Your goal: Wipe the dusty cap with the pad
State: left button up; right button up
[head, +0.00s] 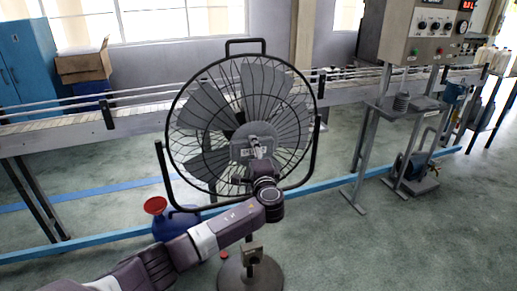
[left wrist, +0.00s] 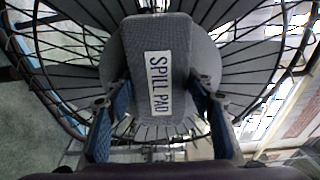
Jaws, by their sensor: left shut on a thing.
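A grey pad labelled "SPILL PAD" (left wrist: 160,55) is between the two blue-lined fingers of my left gripper (left wrist: 160,92), which is shut on it. In the head view the pad (head: 242,151) is in front of the middle of a black standing fan (head: 187,104). Behind it a round grey cap (left wrist: 208,55) at the fan's centre shows only around the pad's edges; its middle is hidden. I cannot tell whether pad and cap touch. Dust on the cap is not clear to see. In the head view my left gripper (head: 259,148) reaches up to the fan. My right gripper is not in view.
A blue can with a red funnel (head: 155,206) stands left of the fan. A small red item (head: 224,254) lies by the fan's round base (head: 265,278). A conveyor (head: 60,137) runs behind. A control stand (head: 425,35) is at right. Floor at front right is clear.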

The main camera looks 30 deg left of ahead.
aim_at(274, 142)
pick_arm(q)
jog(key=shift+s+a+r+p, duration=0.1)
jog(key=shift+s+a+p, duration=0.45)
jog(key=shift+s+a, duration=0.25)
jog(key=shift+s+a+p, duration=0.3)
jog(key=shift+s+a, duration=0.25)
jog(key=shift+s, duration=0.25)
jog(key=shift+r+p, duration=0.65)
jog(key=shift+r, duration=0.2)
jog(key=shift+w+d+f+b, duration=0.15)
jog(key=shift+w+d+b, duration=0.35)
jog(key=shift+w+b, duration=0.15)
jog(key=shift+w+d+b, duration=0.6)
jog(key=shift+w+d, duration=0.25)
jog(key=shift+w, duration=0.15)
jog(key=shift+w+d+b, duration=0.9)
jog(key=shift+w+b, duration=0.1)
jog(key=shift+w+d, duration=0.35)
jog(key=shift+w, duration=0.05)
jog(key=w+b, duration=0.1)
jog(key=d+b, duration=0.1)
jog(key=shift+w+d+b, duration=0.2)
jog(key=shift+w+b, duration=0.1)
jog(key=shift+w, duration=0.1)
jog(key=shift+w+d+b, duration=0.4)
jog(key=shift+w+d, duration=0.1)
jog(key=shift+w, duration=0.05)
jog(key=shift+r, duration=0.2)
